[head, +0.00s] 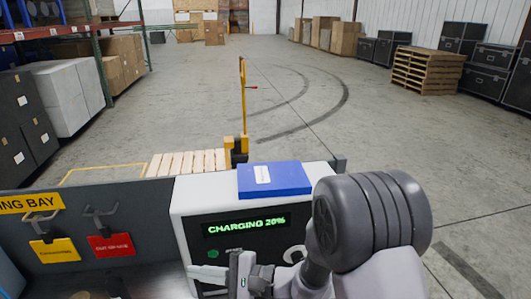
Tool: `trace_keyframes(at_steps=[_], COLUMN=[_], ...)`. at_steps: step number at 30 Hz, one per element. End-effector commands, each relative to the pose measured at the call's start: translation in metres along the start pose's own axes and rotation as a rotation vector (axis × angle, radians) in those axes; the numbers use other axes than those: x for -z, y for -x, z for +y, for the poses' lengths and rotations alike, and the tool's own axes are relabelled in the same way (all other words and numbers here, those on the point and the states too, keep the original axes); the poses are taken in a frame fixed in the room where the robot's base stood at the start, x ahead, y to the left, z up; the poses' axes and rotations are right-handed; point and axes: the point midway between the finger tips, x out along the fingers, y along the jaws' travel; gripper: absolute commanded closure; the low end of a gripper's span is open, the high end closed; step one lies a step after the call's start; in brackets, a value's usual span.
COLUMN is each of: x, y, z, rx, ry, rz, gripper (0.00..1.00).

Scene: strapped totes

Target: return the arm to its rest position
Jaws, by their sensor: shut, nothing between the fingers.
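My arm rises from the bottom right of the head view, its large grey joint in front of the right part of a white charging unit (187,208). My gripper (194,274) is low in front of the unit's face, pointing left, shut and empty. The unit's black panel shows a green "CHARGING 20%" display (246,226). Part of the panel is hidden behind my arm, and I cannot tell whether the gripper touches the unit.
A blue box (285,179) lies on top of the unit. A grey panel to the left carries hooks with a yellow tag (55,250) and a red tag (112,245). A yellow pallet jack (241,110) stands behind. The concrete floor beyond is mostly clear.

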Motion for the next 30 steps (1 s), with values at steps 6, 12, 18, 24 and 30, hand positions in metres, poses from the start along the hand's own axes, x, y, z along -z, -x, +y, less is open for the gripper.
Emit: trace_keyframes(at_steps=[6, 12, 18, 24, 30], x=[-0.127, -0.139, -0.142, -0.142, -0.142], y=[0.104, 0.234, 0.297, 0.301, 0.301], z=[0.016, 0.031, 0.017, 0.016, 0.016], rx=[-0.539, -0.865, -0.924, -0.927, -0.927], ry=[0.291, 0.583, 0.718, 0.726, 0.726], rz=[0.067, 0.561, 0.865, 0.887, 0.884], gripper=[1.0, 1.0, 1.0, 1.0, 1.0])
